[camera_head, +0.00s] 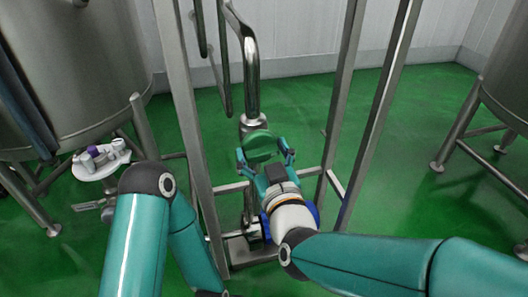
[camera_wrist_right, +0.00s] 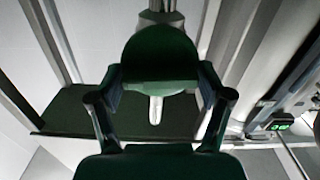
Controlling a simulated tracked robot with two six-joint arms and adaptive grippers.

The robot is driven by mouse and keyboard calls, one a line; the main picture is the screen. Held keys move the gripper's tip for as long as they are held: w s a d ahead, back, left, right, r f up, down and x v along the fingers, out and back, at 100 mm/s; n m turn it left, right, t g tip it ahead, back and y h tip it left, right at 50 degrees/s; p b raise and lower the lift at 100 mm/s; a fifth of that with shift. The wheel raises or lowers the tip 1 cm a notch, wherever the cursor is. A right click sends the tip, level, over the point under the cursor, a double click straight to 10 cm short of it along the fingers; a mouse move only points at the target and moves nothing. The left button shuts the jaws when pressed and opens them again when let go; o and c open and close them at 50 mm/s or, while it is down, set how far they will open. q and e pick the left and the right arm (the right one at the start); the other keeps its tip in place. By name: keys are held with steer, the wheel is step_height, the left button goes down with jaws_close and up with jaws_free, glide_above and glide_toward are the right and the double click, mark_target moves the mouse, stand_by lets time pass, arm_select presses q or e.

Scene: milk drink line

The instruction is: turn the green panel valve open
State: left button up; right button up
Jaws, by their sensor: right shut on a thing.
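The green panel valve shows as a round green disc-shaped handle (camera_head: 261,143) at the foot of a shiny vertical pipe, near the middle of the head view. In the right wrist view the handle (camera_wrist_right: 160,52) fills the top middle, dark green and rounded, with a pale stem below it. My right gripper (camera_head: 266,159) is shut on the handle, one finger on each side. The fingers (camera_wrist_right: 158,82) also flank it in the right wrist view. My left arm is bent at the left of the head view; its gripper is out of the frame.
Steel frame posts (camera_head: 186,120) stand left and right of the valve, close to my right wrist. A large steel tank (camera_head: 75,70) is at the left, with a white shelf (camera_head: 86,176) holding small items. Another tank (camera_head: 508,85) is at the right. Green floor (camera_head: 415,130) lies open between.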

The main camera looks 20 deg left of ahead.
steer(key=n, duration=0.4)
steer(key=shift+r, duration=0.15)
steer(key=n, duration=0.3)
steer(key=shift+a+n, duration=0.1)
steer(key=shift+n, duration=0.2)
steer(key=n+p, duration=0.1)
steer(key=n, duration=0.8)
steer(key=shift+a+f+p, duration=0.1)
steer(key=shift+f+p, duration=0.15)
steer(key=shift+p, duration=0.15)
steer(key=o, duration=1)
steer(key=shift+f, duration=0.15)
steer(key=shift+s, duration=0.1)
